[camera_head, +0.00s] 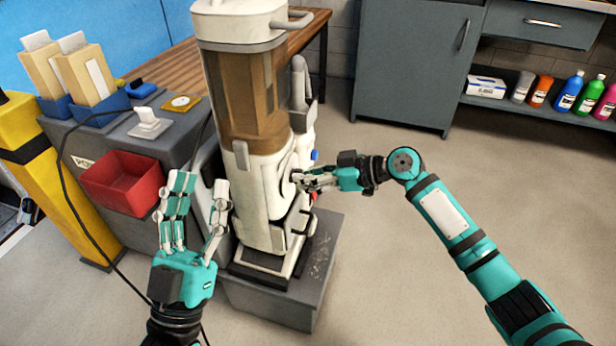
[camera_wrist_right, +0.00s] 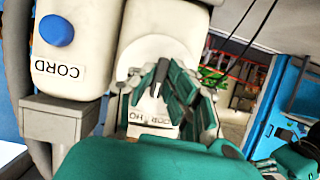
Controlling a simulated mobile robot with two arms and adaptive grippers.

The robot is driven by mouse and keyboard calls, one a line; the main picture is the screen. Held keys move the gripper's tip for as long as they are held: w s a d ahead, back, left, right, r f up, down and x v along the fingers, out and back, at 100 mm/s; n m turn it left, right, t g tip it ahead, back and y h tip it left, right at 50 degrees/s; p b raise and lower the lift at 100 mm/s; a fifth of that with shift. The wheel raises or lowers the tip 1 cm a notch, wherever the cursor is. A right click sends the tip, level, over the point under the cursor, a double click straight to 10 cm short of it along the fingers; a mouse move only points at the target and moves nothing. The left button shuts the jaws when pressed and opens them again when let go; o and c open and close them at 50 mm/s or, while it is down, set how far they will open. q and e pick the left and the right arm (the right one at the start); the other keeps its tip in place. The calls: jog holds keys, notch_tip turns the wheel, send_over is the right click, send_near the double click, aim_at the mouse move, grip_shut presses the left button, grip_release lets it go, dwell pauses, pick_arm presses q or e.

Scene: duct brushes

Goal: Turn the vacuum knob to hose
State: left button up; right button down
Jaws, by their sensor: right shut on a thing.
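The upright vacuum (camera_head: 265,140) is white with a brown see-through bin and stands on a grey block. My right gripper (camera_head: 298,182) reaches in from the right and is shut at the vacuum's side. In the right wrist view its fingers (camera_wrist_right: 160,85) close around the vacuum knob (camera_wrist_right: 156,88) on a round white panel. A partly covered label (camera_wrist_right: 155,121) sits below the knob; the fingers hide much of the knob, and I cannot tell its setting for sure. My left gripper (camera_head: 199,192) is open and empty, in front and left of the vacuum.
A blue button (camera_wrist_right: 57,30) marked CORD is beside the knob panel. A grey cart (camera_head: 120,150) with a red bin (camera_head: 132,182) stands left of the vacuum. A grey cabinet (camera_head: 410,65) and shelf with bottles (camera_head: 567,92) are behind right. Floor on the right is clear.

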pick_arm(q)
jog(key=shift+w+f+y, duration=0.15)
jog(key=shift+f+y, duration=0.1)
jog(key=shift+y, duration=0.05)
pick_arm(e)
jog(key=m+g+y, duration=0.1)
jog(key=m, duration=0.1)
jog(key=m+g, duration=0.2)
jog(key=m, duration=0.1)
jog(key=shift+w+a+m+y, duration=0.1)
jog(key=shift+w+m+y, duration=0.05)
jog(key=shift+m+y, duration=0.2)
pick_arm(q)
jog(key=shift+r, duration=0.3)
pick_arm(e)
jog(key=shift+g, duration=0.4)
jog(key=c, duration=1.4)
grip_release()
jog(key=shift+a, duration=0.1)
pick_arm(q)
jog(key=shift+a+f, duration=0.1)
jog(key=shift+f, duration=0.15)
pick_arm(e)
jog(key=shift+o, duration=0.2)
